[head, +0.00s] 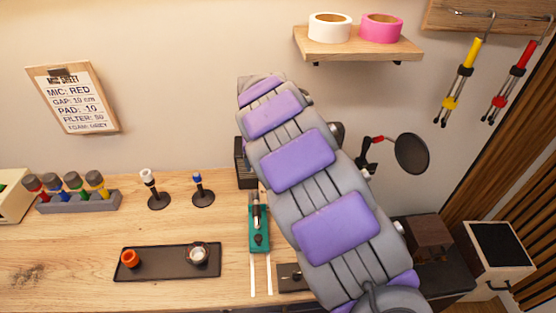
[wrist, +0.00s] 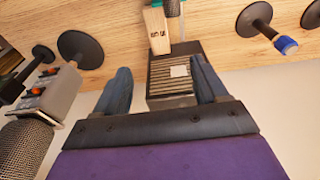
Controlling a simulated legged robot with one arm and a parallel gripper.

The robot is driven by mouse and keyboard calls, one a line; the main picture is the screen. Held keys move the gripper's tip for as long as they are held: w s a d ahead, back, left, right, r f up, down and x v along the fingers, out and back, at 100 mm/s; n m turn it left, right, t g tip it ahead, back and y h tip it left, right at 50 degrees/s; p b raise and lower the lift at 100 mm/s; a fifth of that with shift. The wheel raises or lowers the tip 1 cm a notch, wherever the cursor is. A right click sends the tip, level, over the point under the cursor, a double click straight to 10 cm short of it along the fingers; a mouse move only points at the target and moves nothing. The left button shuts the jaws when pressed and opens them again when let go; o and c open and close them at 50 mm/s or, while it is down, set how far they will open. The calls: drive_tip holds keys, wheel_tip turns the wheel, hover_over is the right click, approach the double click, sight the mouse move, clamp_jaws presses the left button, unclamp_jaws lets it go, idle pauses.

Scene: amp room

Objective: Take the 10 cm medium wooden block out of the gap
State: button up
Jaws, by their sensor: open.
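The wooden block (wrist: 157,30) is a pale piece with a dark printed mark on its face. In the wrist view it stands at the edge of the black grilled box (wrist: 175,78), between that box and a teal piece (wrist: 173,8). Whether it touches either is unclear. My gripper (wrist: 162,66) is open and empty, its two dark fingers apart, with the block just beyond the fingertips. In the head view my arm covers the block and gripper; the black box (head: 241,162) and the teal carriage (head: 258,228) on pale rails show beside the arm.
A blue-tipped stand (wrist: 253,18) and black round bases (wrist: 80,45) flank the gap. A mesh microphone (wrist: 25,145) is close at lower left. A black tray (head: 168,273) holds small parts. A shelf (head: 358,47) is above; a clipboard (head: 73,97) hangs on the wall.

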sight(265, 192)
drive_tip(key=shift+d+f, duration=0.1)
drive_tip(key=shift+d, duration=0.15)
drive_tip(key=w+f+b, duration=0.1)
drive_tip(key=f, duration=0.4)
drive_tip(key=f+b, duration=0.1)
drive_tip(key=f, duration=0.5)
drive_tip(key=w+f+b, duration=0.1)
drive_tip(key=f, duration=0.5)
drive_tip(key=shift+w+a, duration=0.1)
drive_tip(key=shift+w, duration=0.2)
drive_tip(key=c, duration=1.1)
